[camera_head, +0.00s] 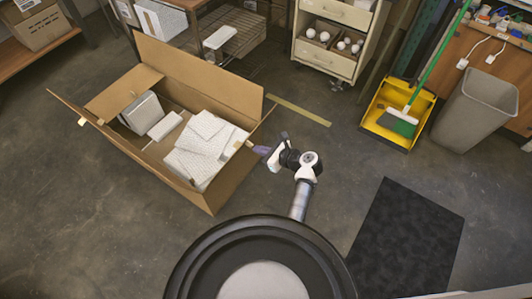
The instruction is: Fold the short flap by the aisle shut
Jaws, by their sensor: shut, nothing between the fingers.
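An open cardboard box (165,165) stands on the floor at left centre, with white papers or pads (205,150) and a grey block (141,112) inside. Its short flap at the right end (236,172), towards the open floor, stands up and is seen nearly edge-on. The short flap at the left end (124,91) slants over that end. The far long flap (198,75) stands raised. My gripper (261,150) is shut and empty, just outside the right end flap. I cannot tell whether it touches the flap.
A black mat (407,240) lies on the floor at right. A yellow dustpan (393,115) with a green broom and a grey bin (477,108) stand at the back right. A drawer cabinet (334,35) and a wire rack (232,40) stand behind the box.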

